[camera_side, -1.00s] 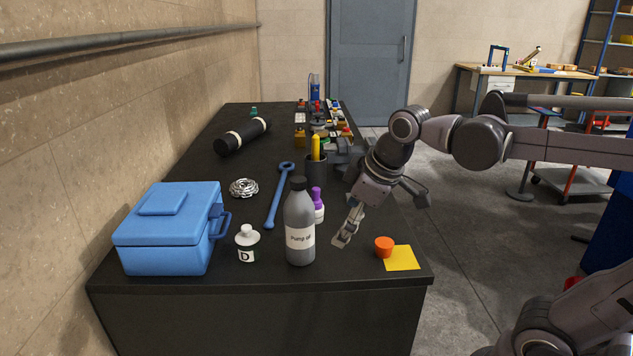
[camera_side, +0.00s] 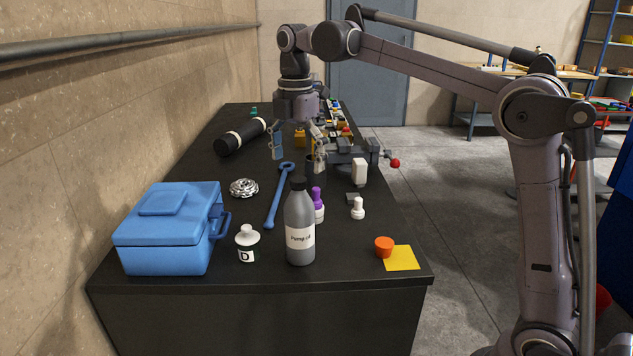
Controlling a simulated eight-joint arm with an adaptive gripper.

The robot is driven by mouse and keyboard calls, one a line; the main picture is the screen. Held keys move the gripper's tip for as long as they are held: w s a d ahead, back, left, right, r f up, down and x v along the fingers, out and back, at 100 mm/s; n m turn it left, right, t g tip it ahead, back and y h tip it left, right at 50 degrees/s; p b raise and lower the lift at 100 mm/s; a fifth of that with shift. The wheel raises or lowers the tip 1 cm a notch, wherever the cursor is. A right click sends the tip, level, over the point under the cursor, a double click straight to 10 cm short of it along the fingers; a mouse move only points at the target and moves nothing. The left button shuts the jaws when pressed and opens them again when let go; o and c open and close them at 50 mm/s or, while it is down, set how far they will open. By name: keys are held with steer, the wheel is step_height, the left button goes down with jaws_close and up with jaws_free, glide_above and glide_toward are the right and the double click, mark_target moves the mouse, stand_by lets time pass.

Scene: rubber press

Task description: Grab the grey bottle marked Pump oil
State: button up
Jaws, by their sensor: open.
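The grey bottle marked Pump oil (camera_side: 300,220) stands upright near the front of the black bench, with a dark cap and a white label facing the camera. My gripper (camera_side: 298,157) is open and points down over the bench, well behind the bottle and apart from it. One finger is over the bench near the blue wrench's far end, the other near the dark pen cup.
A purple-capped bottle (camera_side: 318,205) stands close behind the oil bottle. Around it are a blue wrench (camera_side: 278,195), a white bottle marked D (camera_side: 247,243), a blue toolbox (camera_side: 170,229), an orange cup (camera_side: 384,246) and a vise (camera_side: 352,155).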

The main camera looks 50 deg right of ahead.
mark_target(298, 201)
steer(key=shift+f, duration=5.15)
steer(key=c, duration=1.9)
